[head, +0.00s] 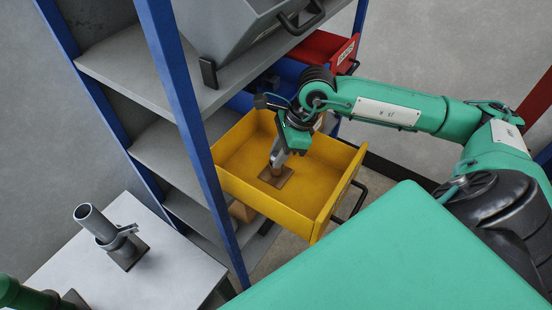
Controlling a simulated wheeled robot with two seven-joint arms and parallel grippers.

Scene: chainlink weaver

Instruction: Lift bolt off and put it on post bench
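The yellow drawer (330,185) is pulled out of the blue-framed shelf. My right gripper (276,165) reaches down into it, just over a small brown piece on a dark square plate (283,179) on the drawer floor. The fingers hide most of the piece, so I cannot tell whether it is the bolt or whether they are shut on it. The white bench (60,265) at the lower left holds a grey tube post (98,224) with a clamp ring, standing tilted in view on a dark square base. My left gripper is not visible; only a green part of that arm shows at the bottom left corner.
A blue shelf upright (185,110) stands between drawer and bench. A big grey bin (235,35) sits on the upper shelf (130,70). A red drawer (325,48) and blue drawer (240,103) are above the yellow one. Brown boxes (240,211) lie below.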

